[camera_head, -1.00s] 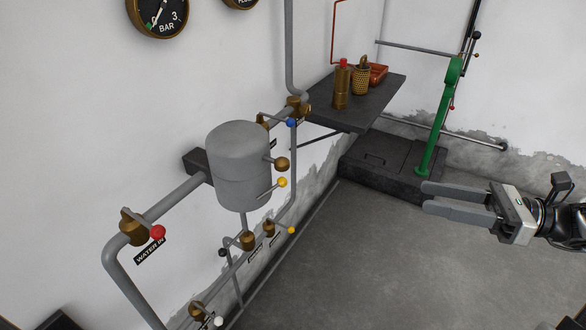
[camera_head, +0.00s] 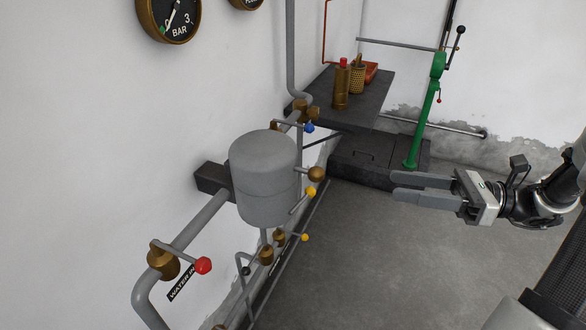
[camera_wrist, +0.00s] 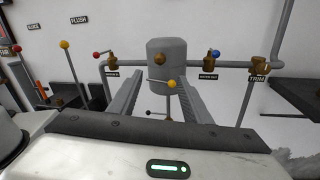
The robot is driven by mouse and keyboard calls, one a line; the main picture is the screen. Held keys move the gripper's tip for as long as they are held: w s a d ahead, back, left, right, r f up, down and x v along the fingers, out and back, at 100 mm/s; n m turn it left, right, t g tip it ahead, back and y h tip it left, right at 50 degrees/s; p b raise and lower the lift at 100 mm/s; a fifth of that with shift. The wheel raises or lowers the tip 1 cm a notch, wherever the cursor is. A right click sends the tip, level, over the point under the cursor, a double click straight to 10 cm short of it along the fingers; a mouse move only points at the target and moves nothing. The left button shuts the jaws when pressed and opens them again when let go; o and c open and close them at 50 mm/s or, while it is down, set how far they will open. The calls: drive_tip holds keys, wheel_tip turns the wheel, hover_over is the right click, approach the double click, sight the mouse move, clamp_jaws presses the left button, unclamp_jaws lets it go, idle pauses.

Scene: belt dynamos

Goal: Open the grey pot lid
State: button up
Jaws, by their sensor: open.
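The grey pot (camera_head: 266,192) is a cylinder with a domed grey lid (camera_head: 264,146), mounted by the wall on grey pipes. The lid sits down on the body, with a thin seam between them. A brass knob (camera_head: 316,173) and a yellow-tipped lever (camera_head: 310,192) stick out from its right side. In the wrist view the pot (camera_wrist: 167,66) is ahead, with the brass knob on its front. My gripper (camera_head: 394,189) is open and empty, to the right of the pot and well apart from it. Its two fingers point toward the pot.
A red-tipped valve lever (camera_head: 203,265) is on the pipe at lower left, a blue-tipped one (camera_head: 309,128) behind the pot. A dark shelf (camera_head: 325,95) holds a brass bottle (camera_head: 342,88). A green lever post (camera_head: 424,125) stands behind my gripper. The floor below is clear.

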sight(316, 172)
drive_tip(key=w+a+b, duration=0.1)
drive_tip(key=a, duration=1.1)
drive_tip(key=w+a+b, duration=0.1)
drive_tip(key=a, duration=0.4)
drive_tip(key=shift+w+a+b, duration=0.35)
drive_tip(key=shift+a, duration=0.05)
clamp_jaws()
